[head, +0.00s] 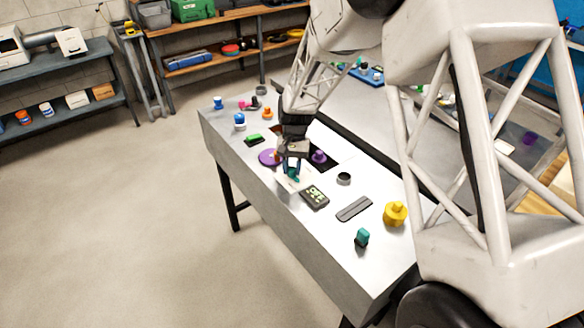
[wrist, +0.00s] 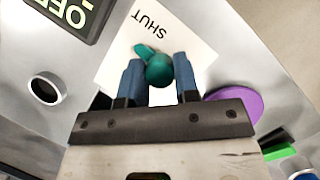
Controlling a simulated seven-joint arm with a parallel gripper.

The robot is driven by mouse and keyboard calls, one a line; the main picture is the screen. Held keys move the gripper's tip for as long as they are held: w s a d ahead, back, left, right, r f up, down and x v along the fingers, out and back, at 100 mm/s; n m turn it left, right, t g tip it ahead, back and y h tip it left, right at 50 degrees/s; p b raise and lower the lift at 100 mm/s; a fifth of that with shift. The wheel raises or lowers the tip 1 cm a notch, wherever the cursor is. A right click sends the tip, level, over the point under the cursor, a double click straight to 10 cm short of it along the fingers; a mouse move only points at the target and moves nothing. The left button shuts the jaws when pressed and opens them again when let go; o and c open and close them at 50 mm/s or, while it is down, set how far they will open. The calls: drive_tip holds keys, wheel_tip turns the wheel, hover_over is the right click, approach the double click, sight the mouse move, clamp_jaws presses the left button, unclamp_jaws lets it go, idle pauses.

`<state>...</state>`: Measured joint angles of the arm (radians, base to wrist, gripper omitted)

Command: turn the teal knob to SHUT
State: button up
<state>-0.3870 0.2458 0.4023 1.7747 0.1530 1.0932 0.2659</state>
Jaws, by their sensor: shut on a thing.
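The teal knob (wrist: 159,71) has a round top and a short pointer tab, and stands on a white card (wrist: 195,42) printed SHUT. In the wrist view the tab points up and left, towards the printed word, which reads upside down. My gripper (wrist: 159,82) has its two blue fingers on either side of the knob, shut on it. In the head view my gripper (head: 292,168) reaches down to the bench, and only a little of the teal knob (head: 294,177) shows below it. Any other print on the card is hidden.
A dark display reading OFF (head: 315,196) lies beside the card. A purple disc (head: 268,157), a dark ring (head: 344,178), a grey bar (head: 354,208), a yellow knob (head: 395,214) and another teal piece (head: 362,237) are on the bench. The bench's near edge is clear.

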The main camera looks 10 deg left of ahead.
idle(0.5)
drive_tip(key=o, duration=0.9)
drive_tip(key=shift+v, duration=3.9)
drive_tip(key=shift+r, duration=0.1)
